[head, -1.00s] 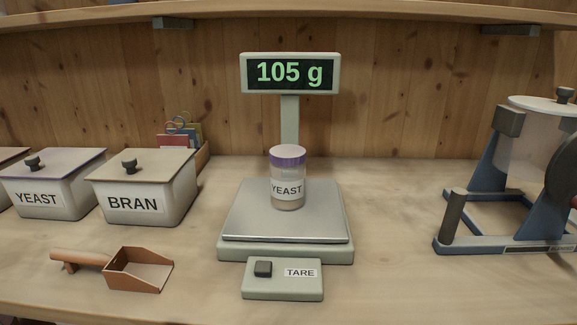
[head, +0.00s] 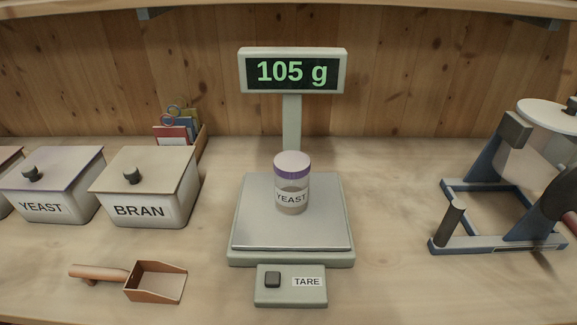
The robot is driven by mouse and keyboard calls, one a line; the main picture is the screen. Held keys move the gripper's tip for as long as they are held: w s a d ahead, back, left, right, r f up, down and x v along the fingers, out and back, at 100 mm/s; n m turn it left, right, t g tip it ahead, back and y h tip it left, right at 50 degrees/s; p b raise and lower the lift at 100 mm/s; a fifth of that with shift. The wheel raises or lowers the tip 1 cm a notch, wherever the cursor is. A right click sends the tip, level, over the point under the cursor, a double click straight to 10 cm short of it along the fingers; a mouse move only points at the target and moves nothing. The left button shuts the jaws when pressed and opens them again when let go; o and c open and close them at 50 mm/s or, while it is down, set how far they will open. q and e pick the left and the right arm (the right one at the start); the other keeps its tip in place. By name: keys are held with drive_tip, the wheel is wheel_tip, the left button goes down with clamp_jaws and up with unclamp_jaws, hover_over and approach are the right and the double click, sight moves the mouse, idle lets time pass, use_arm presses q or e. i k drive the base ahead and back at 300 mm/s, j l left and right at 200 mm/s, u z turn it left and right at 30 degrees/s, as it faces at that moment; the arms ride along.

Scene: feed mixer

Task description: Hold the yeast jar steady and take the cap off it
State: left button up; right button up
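The yeast jar (head: 292,197) is a small clear jar with a white YEAST label and pale brown contents in its lower part. It stands upright on the metal pan of the scale (head: 254,222). Its cap (head: 292,165), pale on top with a purple rim, sits on the jar's mouth. The scale display (head: 292,71) reads 105 g. Neither of my grippers shows in the head view, and nothing touches the jar.
A TARE box with a dark button (head: 272,279) stands in front of the scale. At left are the lidded YEAST bin (head: 42,207), the BRAN bin (head: 138,210) and a copper scoop (head: 156,283). A blue-framed drum mixer (head: 480,243) stands at right. Counter beside the scale is clear.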

sight(291, 196)
drive_tip(key=k+l+u, duration=0.25)
drive_tip(key=k+l, duration=0.2)
drive_tip(key=k+l+u, duration=0.3)
drive_tip(key=k+l, duration=0.05)
drive_tip(key=k, duration=0.1)
